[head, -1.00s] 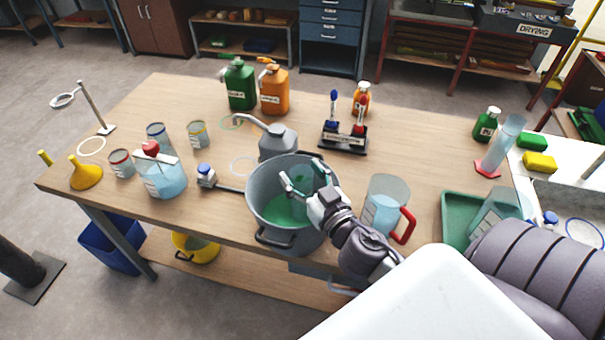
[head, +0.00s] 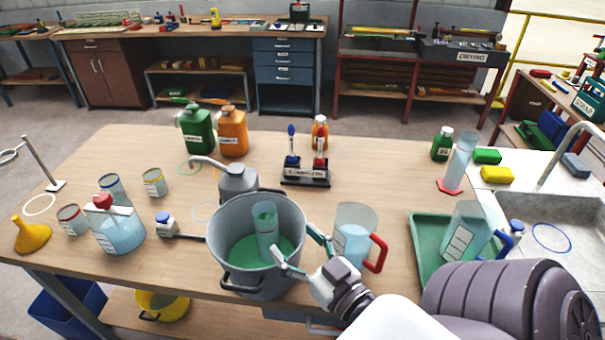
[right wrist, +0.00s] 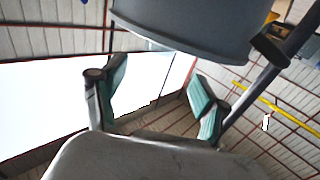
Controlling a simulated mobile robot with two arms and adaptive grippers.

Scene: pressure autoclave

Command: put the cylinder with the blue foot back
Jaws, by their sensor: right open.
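A clear, greenish cylinder (head: 265,228) stands nearly upright inside a grey pot (head: 222,222) with green liquid; its foot is hidden, so its colour does not show. My right gripper (head: 296,243) is open and empty at the pot's right front rim, beside the cylinder and apart from it. In the right wrist view the two teal-padded fingers (right wrist: 157,78) are spread with nothing between them, and the pot's grey side (right wrist: 185,30) is just beyond. Another cylinder with a red foot (head: 459,162) stands at the table's right. My left gripper is not in view.
A beaker with a red handle (head: 354,238) stands close right of the gripper. A grey can (head: 238,182) and a black rack (head: 305,177) stand behind the pot.

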